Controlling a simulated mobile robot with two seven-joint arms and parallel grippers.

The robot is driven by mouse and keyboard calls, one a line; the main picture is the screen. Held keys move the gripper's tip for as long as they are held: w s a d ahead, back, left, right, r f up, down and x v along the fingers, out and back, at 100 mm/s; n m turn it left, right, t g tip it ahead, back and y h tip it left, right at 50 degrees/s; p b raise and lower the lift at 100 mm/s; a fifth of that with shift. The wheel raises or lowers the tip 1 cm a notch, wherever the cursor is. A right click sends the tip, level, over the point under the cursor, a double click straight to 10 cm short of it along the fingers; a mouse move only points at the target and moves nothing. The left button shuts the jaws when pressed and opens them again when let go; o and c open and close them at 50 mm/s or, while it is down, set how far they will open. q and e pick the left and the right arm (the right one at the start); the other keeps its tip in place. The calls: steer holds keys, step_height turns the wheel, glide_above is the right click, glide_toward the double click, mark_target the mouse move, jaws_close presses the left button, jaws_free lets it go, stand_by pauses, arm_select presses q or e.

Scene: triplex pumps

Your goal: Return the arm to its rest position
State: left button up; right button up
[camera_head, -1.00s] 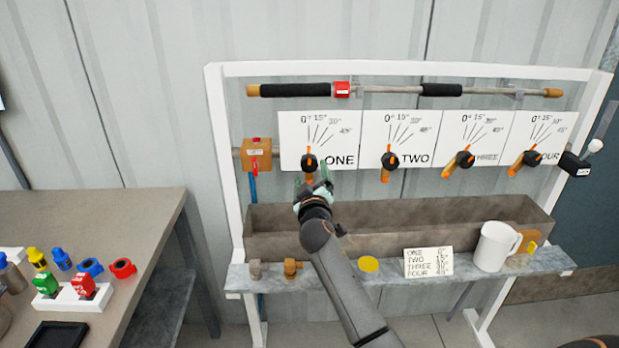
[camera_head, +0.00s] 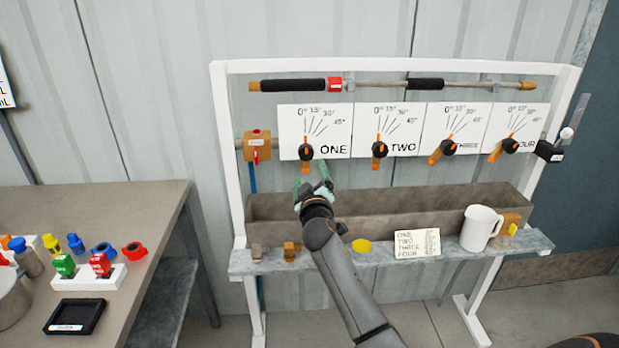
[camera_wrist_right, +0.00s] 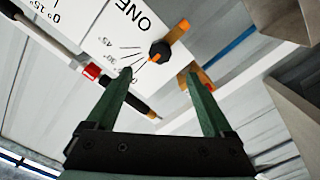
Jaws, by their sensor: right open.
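My right arm (camera_head: 350,290) reaches up from the bottom of the head view. Its gripper (camera_head: 313,187) is open and empty, in front of the trough and just below the valve handle (camera_head: 306,160) on the panel marked ONE (camera_head: 320,130). In the right wrist view the two green fingers (camera_wrist_right: 158,90) stand apart, with the black and orange valve handle (camera_wrist_right: 160,50) beyond them and nothing between the fingers. The handle on ONE points about straight down. My left gripper is not in view.
Panels TWO (camera_head: 390,128), THREE (camera_head: 455,128) and FOUR (camera_head: 515,128) line the white frame. The trough (camera_head: 400,208) lies below. A shelf (camera_head: 370,258) holds a white mug (camera_head: 480,228) and a card (camera_head: 417,243). A table (camera_head: 130,215) with small valves stands left.

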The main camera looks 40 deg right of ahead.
stand_by(0.5)
steer(key=s+a+f+n+g+y+p, duration=0.1)
steer(key=s+a+f+y, duration=0.2)
steer(key=f, duration=0.4)
steer(key=s+a+f+y, duration=0.1)
steer(key=s+a+f, duration=0.3)
steer(key=f, duration=0.3)
steer(key=s+a+f+g+y, duration=0.1)
steer(key=s+a+f+y, duration=0.1)
steer(key=s+a+f, duration=0.3)
steer(key=s+a+f+g+y+p, duration=0.1)
steer(key=s+a+f, duration=0.4)
steer(key=s, duration=0.9)
steer(key=s+a+f+m+g+y, duration=0.1)
steer(key=s+a+f+g+y, duration=0.2)
steer(key=s+a, duration=0.5)
step_height(320, 180, down, 3)
steer(key=shift+s+r+y+p, duration=0.15)
steer(key=shift+s+y+p, duration=0.15)
steer(key=shift+s+y, duration=0.4)
